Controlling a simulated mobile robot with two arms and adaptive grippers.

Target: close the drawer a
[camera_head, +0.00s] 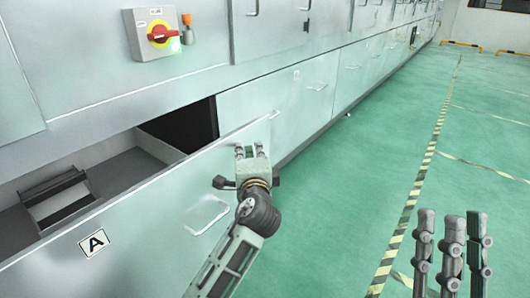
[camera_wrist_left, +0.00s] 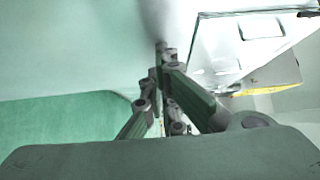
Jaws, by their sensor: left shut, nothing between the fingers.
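Drawer A (camera_head: 150,225) stands pulled out of the grey cabinet row, its inside partly in view. Its front carries a black "A" label (camera_head: 95,242) and a pale handle (camera_head: 207,215). My left gripper (camera_head: 252,152) is at the right end of the drawer front, near its top edge; contact cannot be told. It is shut and empty; its fingers are close together in the left wrist view (camera_wrist_left: 165,68). My right gripper (camera_head: 452,225) is at the lower right above the green floor, its fingers apart and empty.
A closed drawer front (camera_head: 285,95) lies right behind the open one. A switch box (camera_head: 155,32) with a red and yellow knob is on the cabinet above. The green floor (camera_head: 345,190) to the right is clear, with a striped line (camera_head: 410,200).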

